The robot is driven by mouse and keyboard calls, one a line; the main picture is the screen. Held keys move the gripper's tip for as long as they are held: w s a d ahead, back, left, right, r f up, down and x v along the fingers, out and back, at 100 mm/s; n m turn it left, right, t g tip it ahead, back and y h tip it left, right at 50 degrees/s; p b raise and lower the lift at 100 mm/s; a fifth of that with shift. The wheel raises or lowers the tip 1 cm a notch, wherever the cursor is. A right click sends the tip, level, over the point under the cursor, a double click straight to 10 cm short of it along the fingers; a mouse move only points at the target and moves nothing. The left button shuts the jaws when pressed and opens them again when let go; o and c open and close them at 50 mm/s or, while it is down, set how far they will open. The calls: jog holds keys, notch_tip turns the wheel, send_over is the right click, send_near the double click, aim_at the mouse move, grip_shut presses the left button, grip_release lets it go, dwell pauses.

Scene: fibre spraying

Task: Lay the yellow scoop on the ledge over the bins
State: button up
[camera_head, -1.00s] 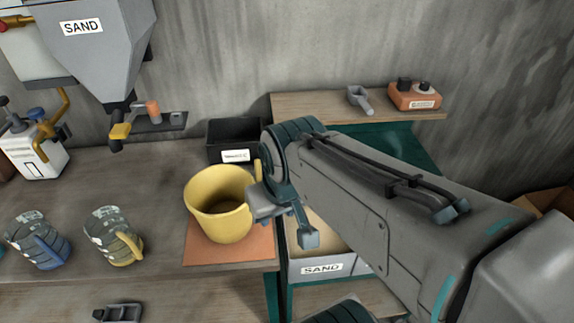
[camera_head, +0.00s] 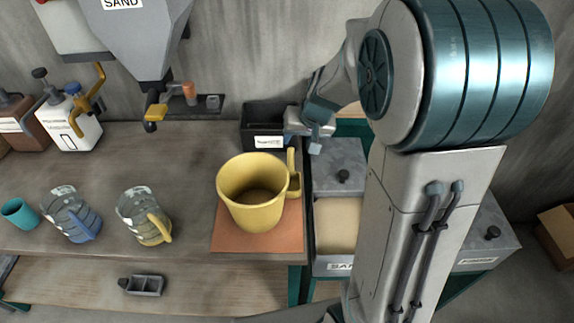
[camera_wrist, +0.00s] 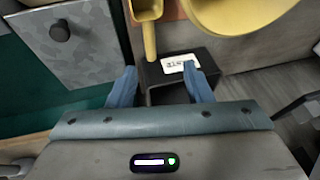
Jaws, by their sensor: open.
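The yellow scoop (camera_head: 292,163) is on the workbench, close to the right side of a yellow pail (camera_head: 252,195), with its handle toward the back wall. In the wrist view the scoop (camera_wrist: 150,35) shows at the top, handle toward my gripper, left of the pail. My gripper (camera_head: 314,138) is above the back of the bench near the black box, pointing down. In the wrist view my gripper (camera_wrist: 163,88) has its fingers apart with nothing held between them; the scoop's handle end lies beyond them. The wooden ledge (camera_head: 350,110) over the bins is mostly hidden behind my arm.
A black labelled box (camera_head: 268,142) stands right behind the pail. Grey-lidded bins (camera_head: 338,160) and an open sand bin (camera_head: 335,225) are at the right. Two clear jugs (camera_head: 143,215) stand left. The bench's middle left is clear.

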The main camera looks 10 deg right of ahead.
send_near(292, 155)
jog(key=shift+m+h, duration=0.3)
jog(key=x, duration=0.6)
jog(key=shift+w+a+r, duration=0.15)
jog(key=shift+a, duration=0.2)
jog(key=shift+p+x, duration=0.4)
jog(key=shift+x, duration=2.2)
grip_shut()
